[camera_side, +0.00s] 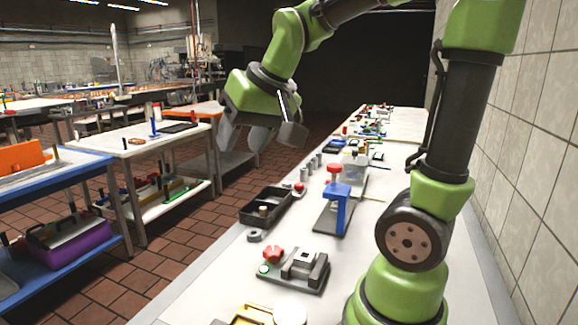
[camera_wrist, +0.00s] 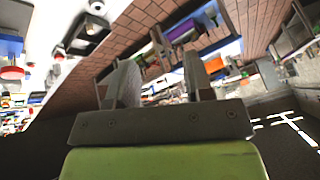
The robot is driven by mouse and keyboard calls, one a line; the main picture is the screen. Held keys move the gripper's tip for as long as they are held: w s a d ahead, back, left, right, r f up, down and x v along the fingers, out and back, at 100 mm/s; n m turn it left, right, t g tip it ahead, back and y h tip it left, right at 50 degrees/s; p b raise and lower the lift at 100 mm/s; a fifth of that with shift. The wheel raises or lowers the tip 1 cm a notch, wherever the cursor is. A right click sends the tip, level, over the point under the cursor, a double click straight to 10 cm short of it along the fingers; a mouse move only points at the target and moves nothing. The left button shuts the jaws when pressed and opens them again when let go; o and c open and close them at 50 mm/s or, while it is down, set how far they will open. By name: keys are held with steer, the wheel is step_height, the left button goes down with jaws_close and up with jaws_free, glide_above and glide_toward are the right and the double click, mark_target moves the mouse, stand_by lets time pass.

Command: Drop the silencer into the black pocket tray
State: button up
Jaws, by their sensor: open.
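The black pocket tray (camera_side: 250,216) stands near the left edge of the white bench in the side view. A small brownish cylinder (camera_side: 264,210) is upright inside it; it may be the silencer, but it is too small to be sure. My gripper (camera_side: 262,137) is raised high, left of the bench and well above the tray, touching nothing. In the wrist view my gripper (camera_wrist: 160,80) shows two fingers spread apart with nothing between them. A dark tray-like thing (camera_wrist: 85,33) shows at the upper left there.
A blue stand with a red knob (camera_side: 334,200) is right of the tray. A grey fixture with a red knob (camera_side: 295,268) sits in front. A grey ring (camera_side: 254,236) lies by the tray. Small grey cylinders (camera_side: 311,167) stand behind it. Open floor lies left of the bench.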

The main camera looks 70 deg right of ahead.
steer(key=s+a+n+t+y, duration=0.1)
steer(key=s+a+n+y, duration=0.1)
steer(key=s+a, duration=0.5)
steer(key=s, duration=0.3)
steer(key=shift+s+a+f+y, duration=0.3)
steer(key=shift+a+f, duration=0.05)
